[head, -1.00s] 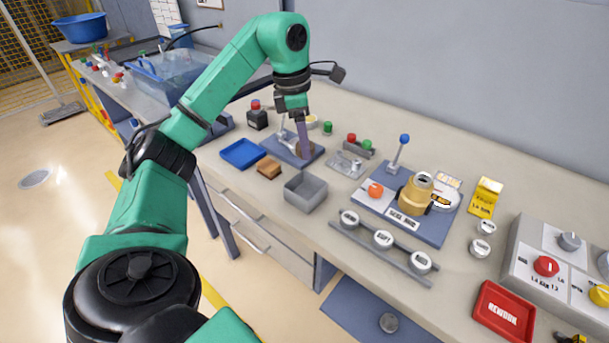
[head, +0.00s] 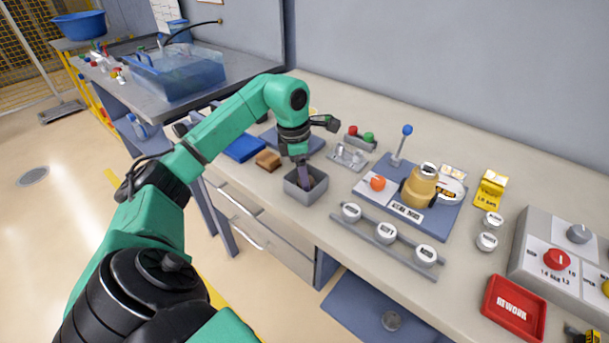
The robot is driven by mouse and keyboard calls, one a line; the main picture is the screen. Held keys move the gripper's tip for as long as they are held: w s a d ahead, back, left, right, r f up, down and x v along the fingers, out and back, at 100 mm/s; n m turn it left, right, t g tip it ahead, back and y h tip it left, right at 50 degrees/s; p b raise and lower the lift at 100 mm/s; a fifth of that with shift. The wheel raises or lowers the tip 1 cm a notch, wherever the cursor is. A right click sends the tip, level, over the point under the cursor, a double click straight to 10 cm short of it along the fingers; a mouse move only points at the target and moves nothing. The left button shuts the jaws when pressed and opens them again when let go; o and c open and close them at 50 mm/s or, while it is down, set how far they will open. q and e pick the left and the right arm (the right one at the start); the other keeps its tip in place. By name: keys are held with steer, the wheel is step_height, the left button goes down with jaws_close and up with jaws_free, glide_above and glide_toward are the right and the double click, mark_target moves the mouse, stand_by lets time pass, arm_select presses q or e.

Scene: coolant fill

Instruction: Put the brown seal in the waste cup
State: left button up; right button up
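My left gripper (head: 304,178) points down with its fingertips inside an open grey square box (head: 291,195), the only thing here that looks like the waste cup. The fingers look close together, but I cannot tell whether they are shut on anything. A small brownish patch shows inside the box beside the fingers; I cannot tell whether it is the brown seal or shadow. The box's near wall and the fingers hide its floor. My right gripper is not in view.
A brown block (head: 268,160) and a blue tray (head: 244,148) lie left of the box. A grey rail with white round caps (head: 386,232) is to the right, before a blue-grey plate with a brass housing (head: 420,188). A red tray (head: 514,308) stands at the front right.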

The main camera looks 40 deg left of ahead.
arm_select(q)
steer(key=shift+r, duration=0.15)
step_height(320, 180, up, 12)
steer(key=s+a+p, duration=0.1)
steer(key=p, duration=0.1)
steer(key=shift+a, duration=0.15)
stand_by(0.4)
steer(key=shift+s, duration=0.1)
